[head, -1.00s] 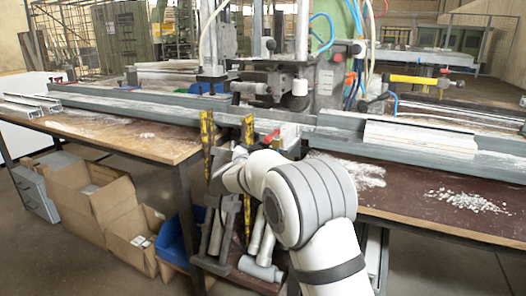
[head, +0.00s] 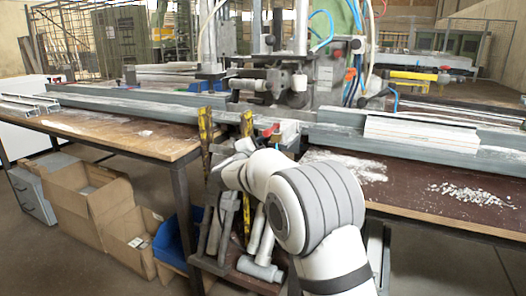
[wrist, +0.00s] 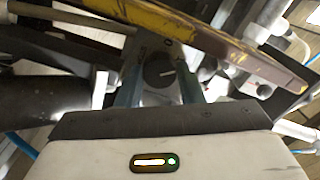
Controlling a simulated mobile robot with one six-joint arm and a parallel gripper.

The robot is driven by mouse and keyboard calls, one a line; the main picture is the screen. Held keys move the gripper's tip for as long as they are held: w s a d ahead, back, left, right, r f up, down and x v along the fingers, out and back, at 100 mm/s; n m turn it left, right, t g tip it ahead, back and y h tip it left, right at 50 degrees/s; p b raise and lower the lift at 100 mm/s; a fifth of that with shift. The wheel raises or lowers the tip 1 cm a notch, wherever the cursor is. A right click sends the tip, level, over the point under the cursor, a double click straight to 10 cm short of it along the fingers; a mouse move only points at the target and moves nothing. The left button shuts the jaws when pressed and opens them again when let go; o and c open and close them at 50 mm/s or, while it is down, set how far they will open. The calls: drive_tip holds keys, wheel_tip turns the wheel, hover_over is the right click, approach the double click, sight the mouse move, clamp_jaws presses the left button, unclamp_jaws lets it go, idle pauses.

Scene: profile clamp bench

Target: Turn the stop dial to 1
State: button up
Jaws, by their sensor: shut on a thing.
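The stop dial (wrist: 158,73) is a dark round knob on a grey plate in the wrist view. A short white pointer line on it points to the right of the picture. In the head view the dial and the fingertips are hidden behind my wrist, low at the front of the clamp bench.
A yellow worn bar (wrist: 190,28) crosses just above the dial. In the head view, upright yellow bars (head: 205,135) stand close to my wrist. Steel profile rails (head: 420,140) run along the bench. Cardboard boxes (head: 95,205) and a blue bin (head: 180,240) stand below left.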

drive_tip(key=shift+f+m, duration=0.15)
drive_tip(key=shift+m, duration=0.55)
drive_tip(key=shift+b, duration=0.3)
drive_tip(key=o, duration=0.7)
drive_tip(key=p+v, duration=0.1)
drive_tip(key=v, duration=0.6)
drive_tip(key=shift+s+p, duration=0.4)
drive_tip(key=shift+a, duration=0.1)
